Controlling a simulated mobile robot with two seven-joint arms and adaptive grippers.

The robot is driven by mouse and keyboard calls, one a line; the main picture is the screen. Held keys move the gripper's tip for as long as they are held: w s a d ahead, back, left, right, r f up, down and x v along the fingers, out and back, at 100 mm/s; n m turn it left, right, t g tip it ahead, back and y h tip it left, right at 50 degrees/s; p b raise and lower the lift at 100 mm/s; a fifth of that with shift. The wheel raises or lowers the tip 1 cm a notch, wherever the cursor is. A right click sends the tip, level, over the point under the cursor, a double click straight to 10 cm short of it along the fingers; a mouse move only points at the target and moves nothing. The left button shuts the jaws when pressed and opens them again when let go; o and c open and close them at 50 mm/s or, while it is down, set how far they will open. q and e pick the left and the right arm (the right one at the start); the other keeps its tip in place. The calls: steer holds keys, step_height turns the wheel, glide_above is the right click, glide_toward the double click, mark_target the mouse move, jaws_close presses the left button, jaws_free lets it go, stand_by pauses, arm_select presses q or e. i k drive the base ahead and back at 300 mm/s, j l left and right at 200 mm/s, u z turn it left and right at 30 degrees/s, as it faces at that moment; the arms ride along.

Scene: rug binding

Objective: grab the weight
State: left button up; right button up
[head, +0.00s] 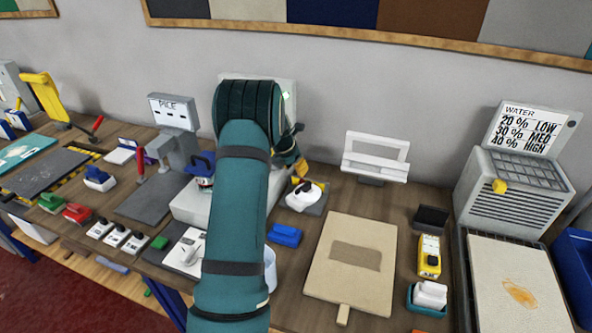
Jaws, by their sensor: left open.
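My left arm rises through the middle of the head view, and its gripper (298,158) shows partly behind the wrist at the back of the bench. The gripper is open, and its fingers are mostly hidden. I cannot tell for sure which thing is the weight. A white rounded piece with a black knob (305,194) sits on a dark base just below and right of the gripper. A blue-handled object (203,163) stands left of my arm, partly hidden by it. My right gripper is not in view.
The wooden bench holds a beige board (330,290), a blue block (285,235), a white stand (375,157) and a yellow device (429,255). A grey unit with a water sign (530,128) stands at the right. Several small tools crowd the left side.

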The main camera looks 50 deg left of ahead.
mark_target(279, 234)
steer(key=k, duration=1.5)
